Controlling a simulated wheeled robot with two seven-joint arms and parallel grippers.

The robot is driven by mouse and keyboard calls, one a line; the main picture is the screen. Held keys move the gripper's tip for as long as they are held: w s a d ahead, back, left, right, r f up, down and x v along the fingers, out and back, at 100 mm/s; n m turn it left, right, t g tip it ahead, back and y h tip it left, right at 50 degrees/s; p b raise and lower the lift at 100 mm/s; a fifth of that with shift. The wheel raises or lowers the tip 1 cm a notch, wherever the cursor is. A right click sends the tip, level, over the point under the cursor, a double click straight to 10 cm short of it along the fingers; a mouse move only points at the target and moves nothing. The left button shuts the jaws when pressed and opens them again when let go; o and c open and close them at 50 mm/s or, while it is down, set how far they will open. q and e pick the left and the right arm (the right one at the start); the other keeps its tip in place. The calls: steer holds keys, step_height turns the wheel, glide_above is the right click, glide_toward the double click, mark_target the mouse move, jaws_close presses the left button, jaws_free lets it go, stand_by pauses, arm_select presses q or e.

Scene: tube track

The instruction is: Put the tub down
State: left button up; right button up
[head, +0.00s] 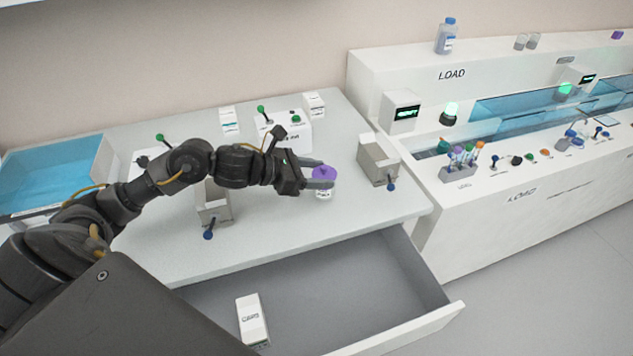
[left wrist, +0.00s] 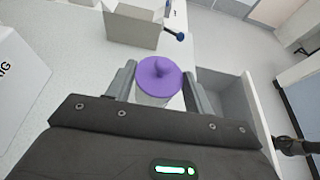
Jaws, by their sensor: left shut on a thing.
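The tub is a small white pot with a purple knobbed lid (head: 323,173). It also shows in the left wrist view, its purple lid (left wrist: 160,76) between the two fingers. My left gripper (head: 318,178) is shut on the tub, with a finger on each side. The tub is upright over the white bench top (head: 270,225), right of the middle. I cannot tell whether its base touches the bench. My right gripper is in neither view.
A grey open box with a blue knob (head: 378,162) stands right of the tub. Another open box (head: 213,204) is under my left arm. An open drawer (head: 400,270) juts out in front, holding a white carton (head: 252,320). Bare bench lies in front of the tub.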

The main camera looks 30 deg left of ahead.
arm_select(q)
steer(key=f, duration=0.3)
steer(key=shift+w+a+f+p, duration=0.1)
steer(key=shift+w+p, duration=0.1)
steer(key=shift+p, duration=0.2)
steer(key=shift+f, duration=0.15)
steer(key=shift+f, duration=0.15)
steer(key=o, duration=1)
steer(key=shift+c, duration=0.2)
